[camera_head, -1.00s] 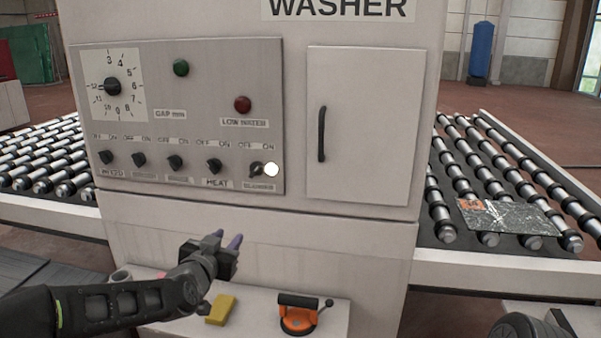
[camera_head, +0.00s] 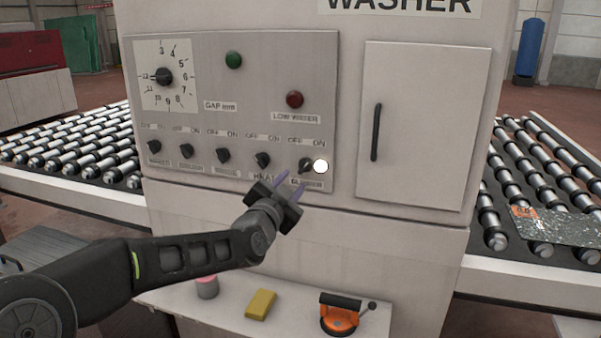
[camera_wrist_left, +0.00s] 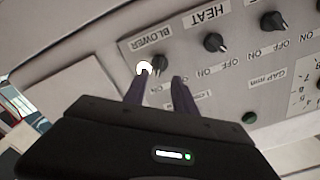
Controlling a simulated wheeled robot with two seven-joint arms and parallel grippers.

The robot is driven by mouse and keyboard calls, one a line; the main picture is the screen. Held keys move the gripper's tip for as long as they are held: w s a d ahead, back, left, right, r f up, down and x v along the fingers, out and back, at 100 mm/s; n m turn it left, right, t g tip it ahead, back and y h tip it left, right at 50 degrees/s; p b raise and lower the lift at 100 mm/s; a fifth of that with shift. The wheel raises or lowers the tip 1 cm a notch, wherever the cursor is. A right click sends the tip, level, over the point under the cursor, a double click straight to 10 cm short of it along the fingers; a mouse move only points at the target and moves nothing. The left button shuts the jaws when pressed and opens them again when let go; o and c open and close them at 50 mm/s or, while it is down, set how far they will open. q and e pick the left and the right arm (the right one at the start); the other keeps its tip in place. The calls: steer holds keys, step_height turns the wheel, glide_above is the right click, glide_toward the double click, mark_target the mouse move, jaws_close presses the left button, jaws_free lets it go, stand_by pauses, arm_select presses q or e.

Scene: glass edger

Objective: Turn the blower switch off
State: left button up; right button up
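The blower switch (camera_head: 306,166) is a black rotary knob at the right end of the bottom row on the washer's control panel (camera_head: 200,110). A white round spot covers the panel just right of it. In the left wrist view the knob (camera_wrist_left: 159,63) sits beside the label BLOWER, with the white spot next to it. My left gripper (camera_head: 290,186) is open, its two purple fingers apart and empty, just below and left of the knob. In the wrist view one fingertip overlaps the white spot; contact cannot be told. My right gripper is not in view.
The heat knob (camera_head: 262,160) and several similar knobs line the row to the left. A cabinet door (camera_head: 425,120) with a black handle is to the right. Below, a shelf holds a yellow block (camera_head: 261,304) and an orange suction cup (camera_head: 339,318).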

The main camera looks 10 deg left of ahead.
mark_target(303, 170)
arm_select(q)
steer(key=w, duration=0.2)
steer(key=w+p, duration=0.1)
steer(key=w, duration=0.2)
steer(key=w+p, duration=0.1)
steer(key=w, duration=0.1)
steer(key=shift+w+d, duration=0.15)
steer(key=shift+d, duration=0.1)
jaws_close()
stand_by(0.3)
